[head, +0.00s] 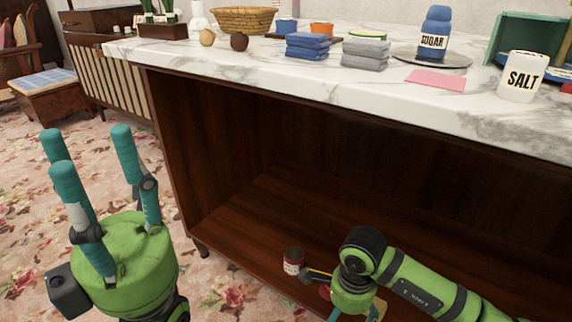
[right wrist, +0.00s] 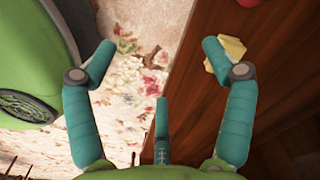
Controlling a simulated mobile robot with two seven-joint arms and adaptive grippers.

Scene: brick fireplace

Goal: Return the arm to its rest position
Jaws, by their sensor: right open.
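My right arm reaches into the open wooden space under the counter in the head view, with the right gripper (head: 345,300) low over the bottom board, partly hidden by its own wrist. In the right wrist view the right gripper (right wrist: 160,60) has its teal fingers spread wide with nothing between them. Its right finger overlaps a yellow object (right wrist: 232,46) by the wooden board. My left gripper (head: 92,150) points upward over the carpet at the left, outside the cabinet. Its fingers are spread and empty.
A small dark red jar (head: 293,262) with a pale label stands on the bottom board (head: 255,215), close to my right gripper. The marble counter (head: 300,75) overhangs the right arm and carries folded towels, a sugar jar (head: 434,32) and a salt jar (head: 522,78). Carpet is open at left.

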